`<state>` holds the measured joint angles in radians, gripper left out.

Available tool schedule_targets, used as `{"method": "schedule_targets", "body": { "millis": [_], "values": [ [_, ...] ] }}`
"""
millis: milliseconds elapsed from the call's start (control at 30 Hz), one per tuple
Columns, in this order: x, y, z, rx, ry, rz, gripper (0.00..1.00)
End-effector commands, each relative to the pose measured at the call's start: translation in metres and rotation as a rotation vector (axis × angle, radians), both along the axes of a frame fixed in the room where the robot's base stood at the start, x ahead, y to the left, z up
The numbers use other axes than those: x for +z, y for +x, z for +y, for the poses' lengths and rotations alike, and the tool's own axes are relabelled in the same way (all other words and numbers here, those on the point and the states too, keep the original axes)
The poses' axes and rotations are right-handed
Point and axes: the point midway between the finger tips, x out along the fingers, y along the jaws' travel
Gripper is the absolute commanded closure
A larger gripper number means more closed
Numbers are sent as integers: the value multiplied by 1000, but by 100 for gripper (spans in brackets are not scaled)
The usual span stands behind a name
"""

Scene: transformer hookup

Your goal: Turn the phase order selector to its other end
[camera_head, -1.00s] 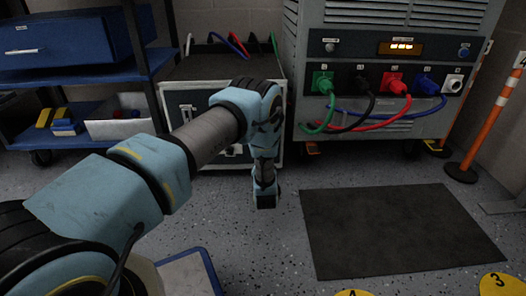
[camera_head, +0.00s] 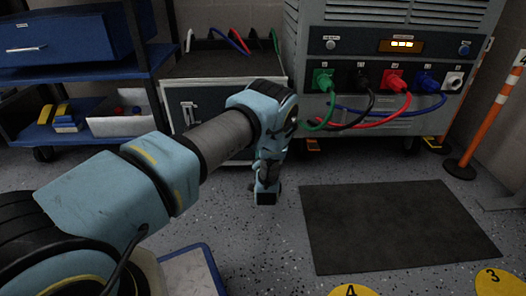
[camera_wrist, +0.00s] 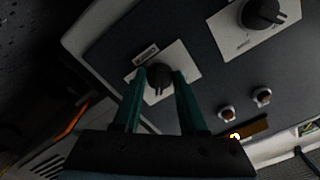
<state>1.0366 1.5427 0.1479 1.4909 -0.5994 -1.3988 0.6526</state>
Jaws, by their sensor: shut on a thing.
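In the wrist view, a dark round selector knob (camera_wrist: 159,77) with a pale pointer mark sits on a light plate on a dark panel. I take it for the phase order selector, but its label is too small to read. My gripper (camera_wrist: 160,82) has its two green fingers on either side of this knob and is shut on it. The mark points down in the picture, between the fingers. In the head view my arm hangs down in front of a cabinet; the knob cannot be made out there.
A second dark knob (camera_wrist: 262,12) on its own plate is at the upper right of the wrist view. Two small round fittings (camera_wrist: 227,112) and a lit amber display (camera_wrist: 236,136) lie below it. The head view shows a power unit (camera_head: 400,75) with coloured cables and a dark floor mat (camera_head: 395,228).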

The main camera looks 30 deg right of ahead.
Motion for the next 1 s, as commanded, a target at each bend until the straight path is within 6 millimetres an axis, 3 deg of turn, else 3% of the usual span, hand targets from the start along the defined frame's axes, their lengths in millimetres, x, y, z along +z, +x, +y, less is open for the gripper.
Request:
{"method": "schedule_targets", "body": {
  "millis": [167,200,433,767,1000],
  "values": [
    [-2,-1,1,0,2,3,100],
    [-2,0,1,0,2,3,57],
    [-1,0,0,1,1,2,31],
    [0,-3,2,-1,1,2,30],
    [3,-37,17,-1,3,4,30]
  ]
}}
